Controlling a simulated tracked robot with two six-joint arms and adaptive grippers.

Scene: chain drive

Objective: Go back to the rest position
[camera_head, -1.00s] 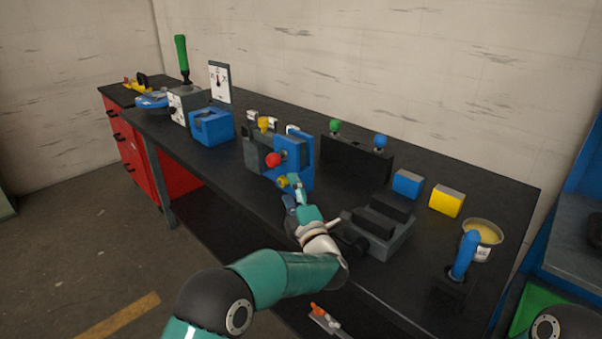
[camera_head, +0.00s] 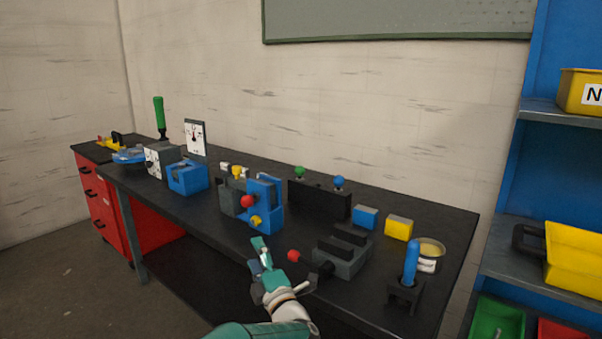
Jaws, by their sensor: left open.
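My left gripper (camera_head: 260,255) is open and empty at the front edge of the black workbench (camera_head: 400,209). Its arm comes up from the bottom of the picture. A blue device (camera_head: 265,208) with a red ball knob (camera_head: 247,201) and a yellow knob (camera_head: 256,221) stands just beyond the fingertips, apart from them. A dark grey vise-like block (camera_head: 342,257) with a red-ended handle (camera_head: 293,255) is to the right of the gripper. My right gripper is not in view.
A blue-handled tool (camera_head: 410,262) stands in a black holder at the bench's right end, near a tin (camera_head: 429,256). Blue (camera_head: 366,217) and yellow (camera_head: 398,228) blocks lie behind. A blue shelf with a yellow bin (camera_head: 574,258) is at the right.

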